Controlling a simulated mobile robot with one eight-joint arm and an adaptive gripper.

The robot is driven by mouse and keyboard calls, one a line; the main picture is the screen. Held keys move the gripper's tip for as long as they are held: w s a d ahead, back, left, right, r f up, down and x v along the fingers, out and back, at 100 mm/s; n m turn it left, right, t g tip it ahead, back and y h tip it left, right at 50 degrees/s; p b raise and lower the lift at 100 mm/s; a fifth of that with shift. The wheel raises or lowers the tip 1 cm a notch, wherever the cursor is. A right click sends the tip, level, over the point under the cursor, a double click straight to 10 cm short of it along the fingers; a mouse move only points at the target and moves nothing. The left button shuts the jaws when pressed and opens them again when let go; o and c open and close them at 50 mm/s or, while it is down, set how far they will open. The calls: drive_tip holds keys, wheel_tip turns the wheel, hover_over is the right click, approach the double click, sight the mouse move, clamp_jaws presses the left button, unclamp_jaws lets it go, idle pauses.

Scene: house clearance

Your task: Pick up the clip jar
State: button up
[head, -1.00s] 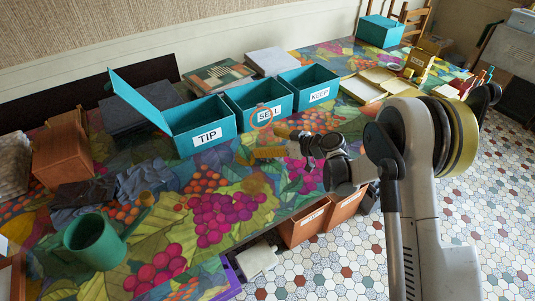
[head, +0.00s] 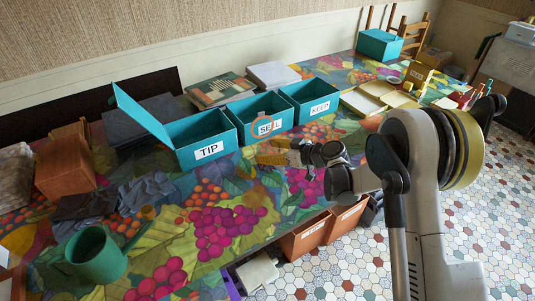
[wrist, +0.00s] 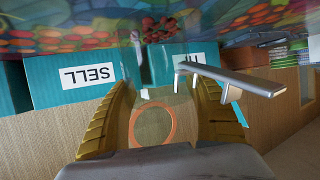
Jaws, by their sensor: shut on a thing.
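The clip jar is clear glass with an orange sealing ring. In the head view the jar (head: 264,123) shows mostly as its orange ring, in front of the teal SELL box (head: 283,117). My gripper (head: 262,152) has yellow fingers and extends left from my arm over the patterned table. In the wrist view my gripper (wrist: 162,100) is shut on the jar (wrist: 153,124), its fingers on either side of the glass. The jar's clear body is hard to make out. Whether its base is clear of the table cannot be told.
Teal TIP (head: 203,139) and KEEP (head: 312,104) boxes flank the SELL box. A grey metal bar (wrist: 232,79) shows beside the jar in the wrist view. The front middle of the table is clear.

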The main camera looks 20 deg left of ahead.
wheel_tip(320, 180, up, 2)
drive_tip(key=shift+r+p, duration=0.2)
drive_tip(key=shift+p, duration=0.2)
drive_tip(key=w+d+r+p, duration=0.3)
drive_tip(key=w+d+r, duration=0.3)
drive_tip(key=d, duration=0.3)
drive_tip(key=shift+w+d+r+p, duration=0.25)
drive_tip(key=shift+w+p, duration=0.1)
drive_tip(key=shift+w, duration=0.1)
drive_tip(key=o, duration=0.7)
drive_tip(key=c, duration=0.4)
drive_tip(key=shift+c, duration=0.2)
